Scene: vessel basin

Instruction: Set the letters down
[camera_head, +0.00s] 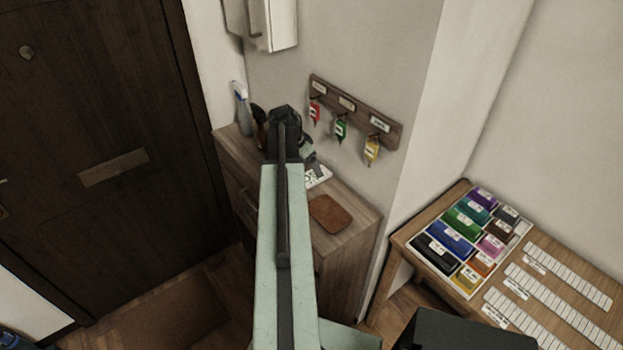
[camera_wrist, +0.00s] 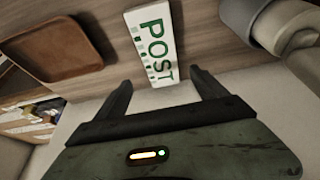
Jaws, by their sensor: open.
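A flat white piece with green "POST" lettering (camera_wrist: 154,45) lies on the wooden cabinet top; in the head view its white edge (camera_head: 320,177) shows beside my gripper. I cannot tell whether it is a letter or a label, and no other letters can be made out. My gripper (camera_wrist: 160,84) is open, its fingertips near the lower end of the white piece, with nothing seen held between them. In the head view my gripper (camera_head: 309,160) is over the cabinet top, partly hidden by my arm.
A brown tray (camera_head: 330,213) lies on the cabinet (camera_head: 357,208), nearer than the white piece. A spray bottle (camera_head: 241,108) stands at the back. A key rack (camera_head: 355,109) with tagged keys hangs above. A desk with coloured blocks (camera_head: 451,237) stands right. A dark door (camera_head: 95,130) is left.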

